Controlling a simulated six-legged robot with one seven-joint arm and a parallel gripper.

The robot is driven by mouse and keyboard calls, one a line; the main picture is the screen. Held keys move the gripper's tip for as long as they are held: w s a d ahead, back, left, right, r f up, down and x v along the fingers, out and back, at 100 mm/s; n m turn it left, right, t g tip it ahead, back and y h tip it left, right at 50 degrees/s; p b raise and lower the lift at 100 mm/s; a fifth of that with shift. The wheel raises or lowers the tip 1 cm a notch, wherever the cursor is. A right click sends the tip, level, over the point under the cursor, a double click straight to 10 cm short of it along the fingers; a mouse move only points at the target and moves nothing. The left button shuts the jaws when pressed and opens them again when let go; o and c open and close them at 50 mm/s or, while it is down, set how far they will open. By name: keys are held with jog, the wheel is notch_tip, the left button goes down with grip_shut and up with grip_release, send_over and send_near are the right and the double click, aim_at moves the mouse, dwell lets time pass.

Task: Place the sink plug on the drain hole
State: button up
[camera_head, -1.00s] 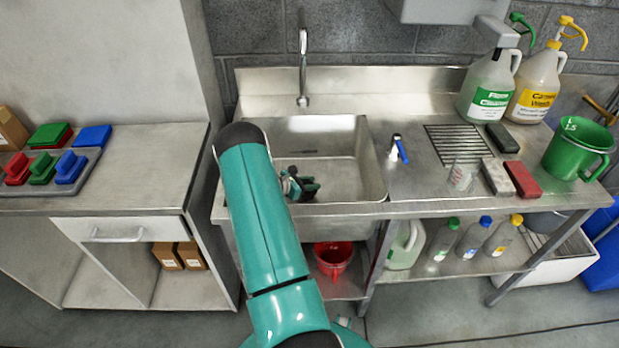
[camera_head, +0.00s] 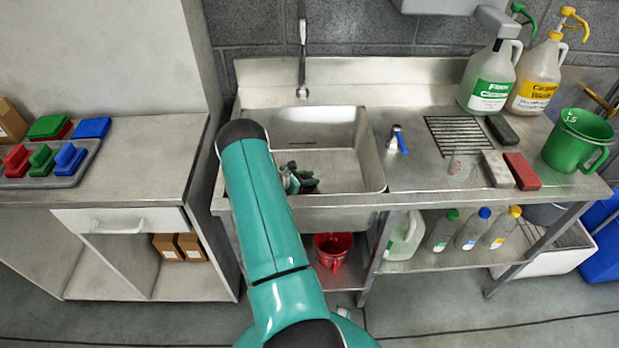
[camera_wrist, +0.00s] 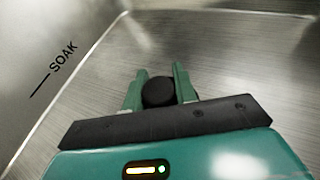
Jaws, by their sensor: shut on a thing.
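A round black sink plug (camera_wrist: 158,92) sits between the two green fingers of my gripper (camera_wrist: 160,84) in the wrist view. The gripper is shut on it, inside the steel sink basin (camera_wrist: 230,60). In the head view my gripper (camera_head: 300,178) shows low in the sink basin (camera_head: 362,160), partly behind my arm. The plug cannot be made out there. The drain hole is not visible in either view; the plug, gripper and arm cover part of the basin floor.
The basin walls stand around my gripper, and one wall carries a "SOAK" mark (camera_wrist: 62,58). A tap (camera_head: 302,60) rises behind the basin. A blue-handled tool (camera_head: 398,140) lies on the counter to the right, with a red block (camera_head: 522,171) and green jug (camera_head: 578,142) farther right.

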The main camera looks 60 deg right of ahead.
jog(key=shift+f, duration=0.3)
jog(key=o, duration=1.1)
jog(key=shift+o, duration=0.2)
